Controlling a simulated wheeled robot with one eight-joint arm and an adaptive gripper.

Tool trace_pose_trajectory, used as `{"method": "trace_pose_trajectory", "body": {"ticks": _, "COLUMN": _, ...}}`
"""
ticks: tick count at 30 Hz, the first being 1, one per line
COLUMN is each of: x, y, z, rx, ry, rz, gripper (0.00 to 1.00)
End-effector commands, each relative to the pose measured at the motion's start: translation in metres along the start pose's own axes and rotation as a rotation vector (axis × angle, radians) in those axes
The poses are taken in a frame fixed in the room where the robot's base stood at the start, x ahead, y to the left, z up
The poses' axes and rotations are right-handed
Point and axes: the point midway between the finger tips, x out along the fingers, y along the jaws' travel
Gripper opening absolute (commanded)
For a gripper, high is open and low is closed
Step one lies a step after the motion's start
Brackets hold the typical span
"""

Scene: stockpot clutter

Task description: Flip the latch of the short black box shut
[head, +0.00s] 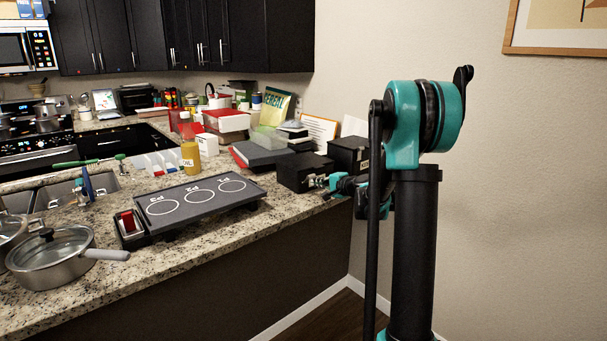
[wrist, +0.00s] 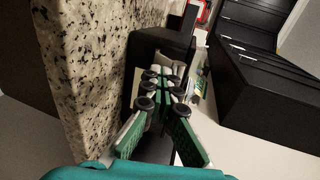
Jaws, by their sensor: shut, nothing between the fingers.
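The short black box (head: 305,172) sits near the front right edge of the counter. A small metallic fitting, apparently its latch (head: 317,182), shows on its right side in the head view. In the wrist view a black box (wrist: 150,45), apparently the same one, lies just beyond the fingertips. My gripper (head: 327,180) is at the right side of the box. In the wrist view its green fingers (wrist: 165,88) are together, with nothing between them. They cover part of the box face, so the latch's position and any contact are unclear.
A taller black box (head: 349,154) with a label stands behind and to the right; a large black form (wrist: 265,105) fills the wrist view's right. A dark board with rings (head: 196,204) lies left. Books (head: 262,153) and containers crowd behind. Bare granite (head: 285,212) lies in front.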

Motion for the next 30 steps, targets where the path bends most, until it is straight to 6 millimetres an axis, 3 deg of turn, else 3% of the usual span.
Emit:
{"method": "trace_pose_trajectory", "body": {"ticks": 12, "x": 0.005, "y": -0.016, "z": 0.000, "rx": 0.000, "ry": 0.000, "rz": 0.000, "gripper": 0.00}}
{"method": "trace_pose_trajectory", "body": {"ticks": 30, "x": 0.010, "y": -0.024, "z": 0.000, "rx": 0.000, "ry": 0.000, "rz": 0.000, "gripper": 0.00}}
